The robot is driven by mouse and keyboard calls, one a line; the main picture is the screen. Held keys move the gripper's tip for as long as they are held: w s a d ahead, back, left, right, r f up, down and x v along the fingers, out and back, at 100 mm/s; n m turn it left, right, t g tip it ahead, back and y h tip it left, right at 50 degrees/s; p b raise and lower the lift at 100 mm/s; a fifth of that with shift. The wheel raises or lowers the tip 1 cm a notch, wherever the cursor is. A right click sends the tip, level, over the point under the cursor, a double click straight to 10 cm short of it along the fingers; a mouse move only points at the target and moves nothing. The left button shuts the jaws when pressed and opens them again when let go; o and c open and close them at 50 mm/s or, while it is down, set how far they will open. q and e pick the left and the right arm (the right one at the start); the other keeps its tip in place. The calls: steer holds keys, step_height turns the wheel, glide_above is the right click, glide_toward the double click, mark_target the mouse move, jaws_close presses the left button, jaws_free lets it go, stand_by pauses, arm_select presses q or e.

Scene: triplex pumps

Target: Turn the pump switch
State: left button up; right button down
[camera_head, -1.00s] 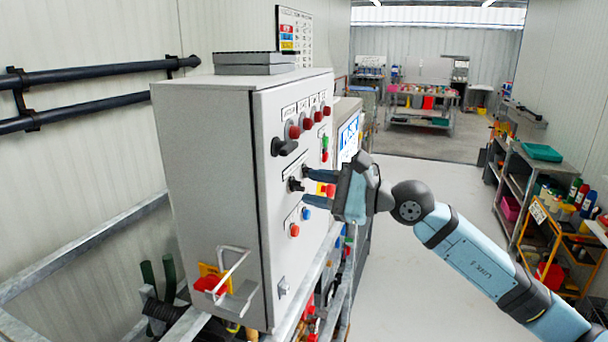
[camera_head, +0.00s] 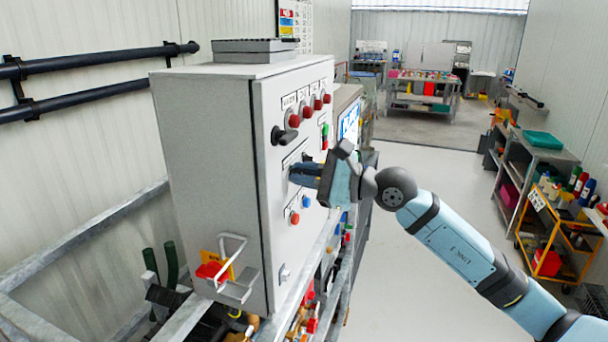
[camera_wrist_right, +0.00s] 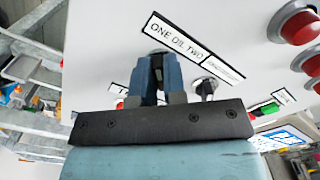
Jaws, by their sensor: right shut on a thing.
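The pump switch is on the front of the grey control cabinet (camera_head: 212,140), under a label reading "ONE OIL TWO" (camera_wrist_right: 175,41) in the right wrist view. My right gripper (camera_head: 292,174) is at the cabinet front with its fingers close together. In the right wrist view the gripper (camera_wrist_right: 155,62) is shut on the switch just below that label. The fingers hide the switch itself, so its angle cannot be told. My left gripper is not in view.
A second black knob (camera_wrist_right: 207,87) sits close beside the fingers. A larger black handle (camera_head: 284,135) and several red lamps (camera_head: 293,121) are above. Red (camera_head: 294,218) and blue (camera_head: 306,202) buttons are below. The floor (camera_head: 410,250) to the right is clear.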

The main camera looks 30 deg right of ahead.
steer(key=shift+m, duration=0.3)
steer(key=m+p, duration=0.1)
steer(key=m, duration=0.2)
steer(key=shift+r+m, duration=0.15)
steer(key=shift+m, duration=0.15)
steer(key=m+p, duration=0.1)
steer(key=m, duration=0.1)
steer(key=shift+d+m+p, duration=0.1)
steer(key=shift+m+p, duration=0.25)
steer(key=shift+m, duration=0.05)
steer(key=shift+w+m+p, duration=0.1)
steer(key=shift+m+p, duration=0.35)
steer(key=shift+m, duration=0.35)
steer(key=c, duration=1.2)
jaws_free()
